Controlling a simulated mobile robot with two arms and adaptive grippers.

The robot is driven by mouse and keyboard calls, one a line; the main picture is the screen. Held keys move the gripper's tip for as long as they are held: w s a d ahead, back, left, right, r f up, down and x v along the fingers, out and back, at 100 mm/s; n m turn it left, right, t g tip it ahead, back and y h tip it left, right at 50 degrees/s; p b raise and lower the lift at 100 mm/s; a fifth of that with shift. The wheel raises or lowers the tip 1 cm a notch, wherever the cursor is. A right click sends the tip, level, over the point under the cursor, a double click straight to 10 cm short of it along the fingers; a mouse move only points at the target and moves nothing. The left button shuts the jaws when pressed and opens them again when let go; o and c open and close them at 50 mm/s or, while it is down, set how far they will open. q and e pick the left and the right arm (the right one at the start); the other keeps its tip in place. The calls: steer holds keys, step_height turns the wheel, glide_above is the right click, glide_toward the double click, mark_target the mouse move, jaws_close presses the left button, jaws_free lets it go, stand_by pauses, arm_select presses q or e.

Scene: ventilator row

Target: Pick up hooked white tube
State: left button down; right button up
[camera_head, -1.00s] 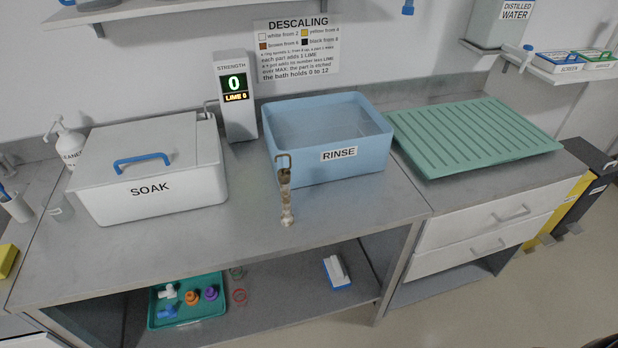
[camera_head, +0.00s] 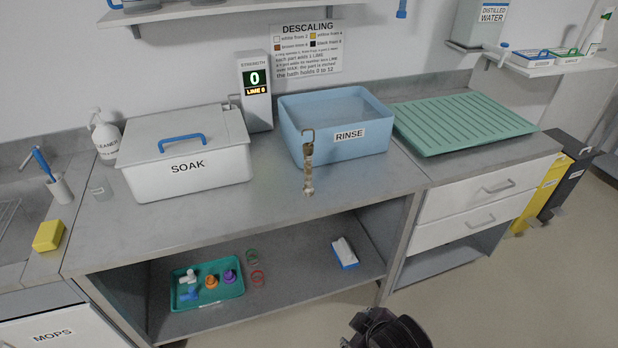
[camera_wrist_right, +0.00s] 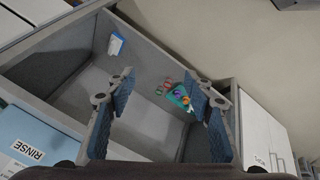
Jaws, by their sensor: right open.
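A slim tube-like piece (camera_head: 308,172) with a thin hook at its top is at the counter's front, before the blue RINSE basin (camera_head: 350,152). It is brownish above and paler below; I cannot tell if it is the white tube named. A green tray (camera_head: 232,292) on the lower shelf holds a small white part (camera_head: 187,276) and blue, orange and purple parts. The tray also shows in the right wrist view (camera_wrist_right: 178,97). My right gripper (camera_wrist_right: 163,92) is open and empty, its fingers apart, facing the shelf from a distance. My left gripper is out of view.
A closed white SOAK box (camera_head: 190,185) with a blue handle stands left on the counter. A green ribbed drain mat (camera_head: 465,122) lies right.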

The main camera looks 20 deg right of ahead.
steer(key=w+r+n+t+h, duration=0.1)
steer(key=w+r+n+t, duration=0.15)
steer(key=w, duration=0.35)
steer(key=w+r+n+t, duration=0.1)
steer(key=w+r+n, duration=0.3)
steer(key=w, duration=0.1)
steer(key=n+t, duration=0.9)
steer(key=n, duration=1.3)
glide_toward(308, 130)
steer(key=w, duration=0.3)
steer(key=shift+w+d+y, duration=0.3)
steer(key=shift+w+d, duration=0.1)
steer(key=shift+w, duration=0.25)
steer(key=shift+w+r+p, duration=0.1)
steer(key=shift+w+p, duration=0.4)
steer(key=shift+w, duration=0.65)
steer(key=w, duration=0.3)
steer(key=shift+d, duration=0.1)
steer(key=shift+w, duration=0.45)
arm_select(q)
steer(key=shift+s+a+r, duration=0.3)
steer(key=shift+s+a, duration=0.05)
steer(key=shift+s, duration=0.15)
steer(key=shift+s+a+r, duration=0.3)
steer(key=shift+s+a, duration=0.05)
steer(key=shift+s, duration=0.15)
arm_select(e)
steer(key=shift+c, duration=0.3)
jaws_close()
